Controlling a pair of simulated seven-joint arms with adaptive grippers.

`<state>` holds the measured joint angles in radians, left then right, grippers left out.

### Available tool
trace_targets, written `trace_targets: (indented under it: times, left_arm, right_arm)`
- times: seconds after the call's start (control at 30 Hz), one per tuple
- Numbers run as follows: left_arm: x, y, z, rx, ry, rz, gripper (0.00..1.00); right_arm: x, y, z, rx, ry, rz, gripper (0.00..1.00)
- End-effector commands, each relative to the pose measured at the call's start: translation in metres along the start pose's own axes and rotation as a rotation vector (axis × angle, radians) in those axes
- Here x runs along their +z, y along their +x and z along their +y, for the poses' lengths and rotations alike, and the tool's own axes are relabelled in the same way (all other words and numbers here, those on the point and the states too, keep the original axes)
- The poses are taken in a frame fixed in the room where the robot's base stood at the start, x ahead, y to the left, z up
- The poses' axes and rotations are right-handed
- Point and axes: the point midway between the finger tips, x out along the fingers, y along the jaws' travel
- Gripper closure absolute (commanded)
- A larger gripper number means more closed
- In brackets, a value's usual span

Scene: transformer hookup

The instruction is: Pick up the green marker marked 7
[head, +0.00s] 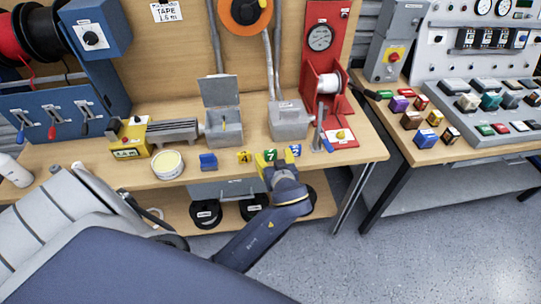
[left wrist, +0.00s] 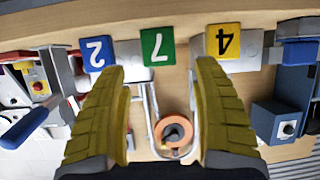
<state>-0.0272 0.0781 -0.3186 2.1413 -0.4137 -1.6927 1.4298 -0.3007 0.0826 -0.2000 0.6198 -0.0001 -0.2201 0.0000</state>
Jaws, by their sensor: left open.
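The green marker marked 7 (head: 270,156) stands at the front edge of the wooden bench, between a yellow marker marked 4 (head: 244,157) and a blue marker marked 2 (head: 295,150). My left gripper (head: 277,163) is at the bench edge, right in front of the green marker and partly covering it. In the left wrist view the green marker (left wrist: 158,47) lies beyond and between the tips of my open yellow fingers (left wrist: 160,70). The blue marker (left wrist: 97,53) is by one fingertip and the yellow marker (left wrist: 223,41) by the other. Nothing is held. My right gripper is not in view.
Grey boxes (head: 223,128) and a red stand (head: 322,85) are behind. A shelf with black rolls (head: 206,214) is below. A second bench (head: 430,150) stands at right.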

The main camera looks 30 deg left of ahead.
Motion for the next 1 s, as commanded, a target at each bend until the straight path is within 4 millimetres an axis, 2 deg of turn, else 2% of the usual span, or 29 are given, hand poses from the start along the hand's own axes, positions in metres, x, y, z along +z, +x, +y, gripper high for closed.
trace_targets:
  times: [0.5,0.87,1.0]
  left_arm:
    - [0.000,0.050,0.000,0.000,0.004,0.001,0.34]
    - [0.000,0.053,0.000,0.000,0.001,-0.001,0.33]
    - [0.000,0.053,0.000,0.000,0.001,-0.001,0.50]
  right_arm:
    - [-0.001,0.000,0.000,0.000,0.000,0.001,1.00]
    - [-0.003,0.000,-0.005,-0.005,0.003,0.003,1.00]
    - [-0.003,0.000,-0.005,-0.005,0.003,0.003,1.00]
